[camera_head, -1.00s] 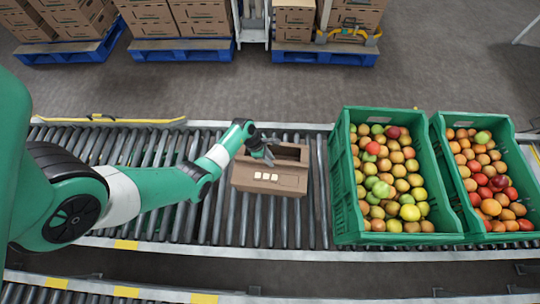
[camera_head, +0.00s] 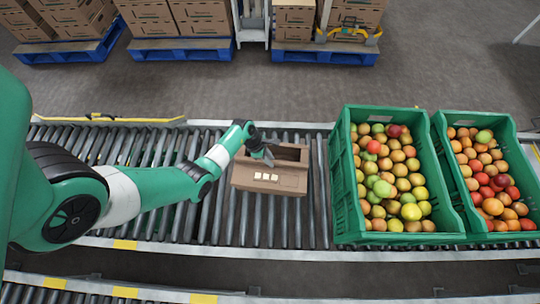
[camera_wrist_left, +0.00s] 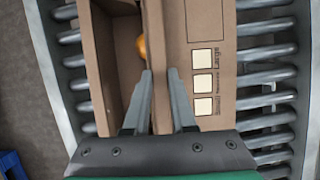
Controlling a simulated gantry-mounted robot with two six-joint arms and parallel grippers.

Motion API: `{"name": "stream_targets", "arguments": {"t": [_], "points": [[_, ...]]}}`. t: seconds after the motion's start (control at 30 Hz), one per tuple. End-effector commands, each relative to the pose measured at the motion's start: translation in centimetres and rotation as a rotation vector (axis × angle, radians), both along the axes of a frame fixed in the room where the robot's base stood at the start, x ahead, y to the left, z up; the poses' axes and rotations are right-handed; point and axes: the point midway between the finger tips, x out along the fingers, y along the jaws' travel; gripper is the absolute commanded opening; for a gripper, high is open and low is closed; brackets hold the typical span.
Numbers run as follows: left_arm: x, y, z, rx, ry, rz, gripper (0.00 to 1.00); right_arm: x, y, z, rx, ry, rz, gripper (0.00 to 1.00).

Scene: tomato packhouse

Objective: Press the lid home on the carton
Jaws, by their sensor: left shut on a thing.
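A brown cardboard carton (camera_head: 268,187) stands on the roller conveyor, left of the green crates. Its far side is open and dark inside; its near panel carries a row of white squares. My left gripper (camera_head: 268,157) reaches down at the opening's near edge. In the left wrist view the fingers (camera_wrist_left: 161,85) straddle the top edge of the printed panel (camera_wrist_left: 218,20), one inside the opening and one on the outer side, shut on that edge. I cannot tell whether this panel is the lid or a wall. A small orange thing (camera_wrist_left: 141,46) shows inside. My right gripper is out of view.
Two green crates (camera_head: 338,205) of mixed tomatoes or similar fruit stand right of the carton. Rollers (camera_head: 140,212) are free to its left. Metal rails (camera_head: 340,255) edge the conveyor. Stacked boxes on blue pallets (camera_head: 180,50) stand at the back.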

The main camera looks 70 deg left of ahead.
Motion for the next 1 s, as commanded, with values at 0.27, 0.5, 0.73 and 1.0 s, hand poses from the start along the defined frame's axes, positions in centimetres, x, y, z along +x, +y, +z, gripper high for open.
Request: {"name": "stream_targets", "arguments": {"t": [0.27,0.5,0.73,1.0], "points": [[0.02,0.01,-0.37,0.0,0.0,0.0,0.0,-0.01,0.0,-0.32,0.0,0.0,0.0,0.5],[0.03,0.02,-0.6,0.0,0.0,0.0,0.26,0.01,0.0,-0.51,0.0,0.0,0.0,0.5],[0.03,0.02,-0.56,0.0,0.0,0.0,0.59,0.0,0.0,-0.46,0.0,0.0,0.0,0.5],[0.01,0.0,-0.57,0.0,0.0,0.0,0.41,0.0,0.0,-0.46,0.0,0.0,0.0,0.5]]}}
